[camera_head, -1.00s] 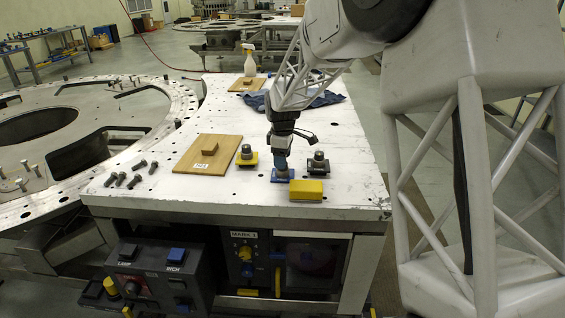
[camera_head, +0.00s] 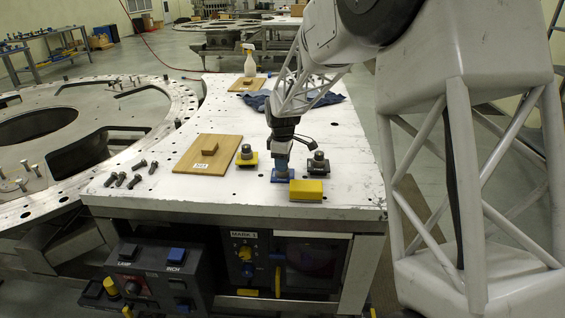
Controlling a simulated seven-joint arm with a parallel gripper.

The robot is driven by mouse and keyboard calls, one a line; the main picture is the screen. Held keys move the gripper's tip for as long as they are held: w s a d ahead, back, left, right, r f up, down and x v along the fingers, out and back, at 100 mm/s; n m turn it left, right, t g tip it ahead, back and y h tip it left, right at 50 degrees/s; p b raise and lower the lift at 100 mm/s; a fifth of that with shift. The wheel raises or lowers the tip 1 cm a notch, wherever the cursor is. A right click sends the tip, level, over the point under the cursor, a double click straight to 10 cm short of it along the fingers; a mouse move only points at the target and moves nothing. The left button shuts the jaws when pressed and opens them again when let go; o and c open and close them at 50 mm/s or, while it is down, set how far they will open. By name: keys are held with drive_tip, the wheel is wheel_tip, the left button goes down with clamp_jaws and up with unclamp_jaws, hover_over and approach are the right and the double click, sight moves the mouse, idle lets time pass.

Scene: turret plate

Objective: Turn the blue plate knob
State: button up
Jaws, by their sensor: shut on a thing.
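The blue plate (camera_head: 283,179) lies flat on the white table, between a yellow plate with a metal knob (camera_head: 246,155) on its left and a black plate with a metal knob (camera_head: 318,163) on its right. My gripper (camera_head: 282,166) points straight down over the blue plate and is shut on its knob. The knob itself is mostly hidden by the fingers, so its angle cannot be told.
A yellow block (camera_head: 306,190) sits close in front of the blue plate, near the table's front edge. A wooden board (camera_head: 205,166) with a small block lies to the left, with several loose bolts (camera_head: 130,175) beyond it. A blue cloth (camera_head: 256,100) and a spray bottle (camera_head: 250,64) are farther back.

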drive_tip(key=shift+m, duration=0.4)
drive_tip(key=m, duration=0.8)
drive_tip(key=shift+m, duration=0.4)
drive_tip(key=m, duration=0.4)
drive_tip(key=shift+m, duration=2.2)
drive_tip(key=o, duration=0.9)
drive_tip(key=shift+o, duration=0.2)
